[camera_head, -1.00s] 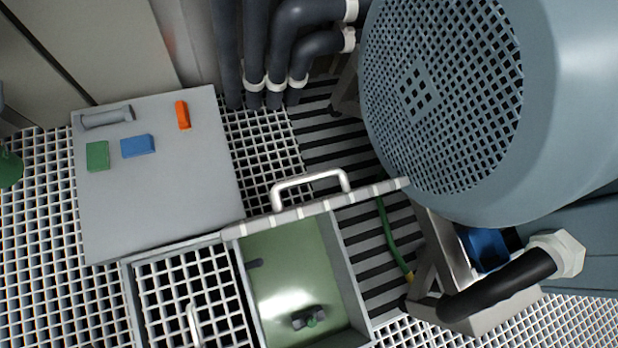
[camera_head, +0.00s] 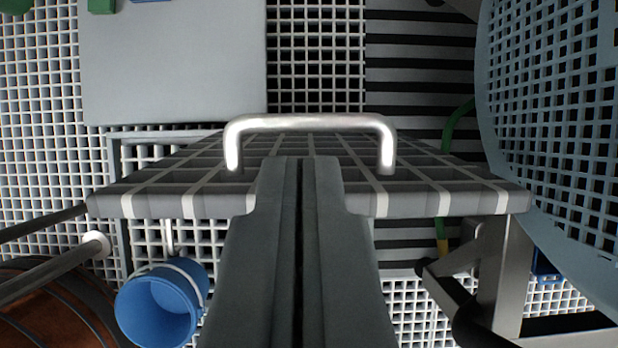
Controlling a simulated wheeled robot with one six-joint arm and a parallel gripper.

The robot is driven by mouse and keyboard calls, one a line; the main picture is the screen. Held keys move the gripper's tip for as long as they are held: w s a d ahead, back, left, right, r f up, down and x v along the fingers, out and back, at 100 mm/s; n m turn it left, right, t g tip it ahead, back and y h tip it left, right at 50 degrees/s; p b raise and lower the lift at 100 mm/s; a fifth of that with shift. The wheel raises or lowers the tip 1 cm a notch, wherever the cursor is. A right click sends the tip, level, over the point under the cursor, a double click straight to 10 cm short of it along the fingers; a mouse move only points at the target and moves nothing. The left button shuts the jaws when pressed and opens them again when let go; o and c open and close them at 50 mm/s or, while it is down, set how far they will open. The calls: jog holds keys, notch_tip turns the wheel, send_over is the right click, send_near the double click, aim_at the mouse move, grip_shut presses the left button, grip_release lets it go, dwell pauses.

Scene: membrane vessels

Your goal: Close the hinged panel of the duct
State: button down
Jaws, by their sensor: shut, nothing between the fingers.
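The hinged panel (camera_head: 440,195) is a grey gridded plate standing raised, seen nearly edge-on across the middle of the picture. My gripper (camera_head: 307,160) is shut and empty, pointing away from me over the middle of the panel. Its tips are just short of the handle bar, between the handle's two legs; I cannot tell whether they touch the panel. The duct's opening is hidden behind the panel and my gripper. Part of the adjoining frame (camera_head: 120,155) shows at the left.
A grey flat plate (camera_head: 170,65) lies at the upper left. A blue bucket (camera_head: 160,305) and a brown barrel (camera_head: 45,310) are at the lower left. The large perforated drum (camera_head: 550,130) stands close at the right, above a metal stand (camera_head: 500,265). White grating floor surrounds them.

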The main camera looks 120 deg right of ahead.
send_over(303, 126)
notch_tip(303, 126, down, 7)
jog(key=shift+w+a+r, duration=0.1)
jog(key=shift+a, duration=0.05)
jog(key=shift+s+d+f, duration=0.15)
jog(key=shift+s+d, duration=0.3)
jog(key=shift+d, duration=0.15)
jog(key=shift+s+d+f, duration=0.15)
jog(key=shift+s+d, duration=0.25)
jog(key=shift+d, duration=0.2)
jog(key=shift+s+d, duration=0.3)
jog(key=shift+d, duration=0.05)
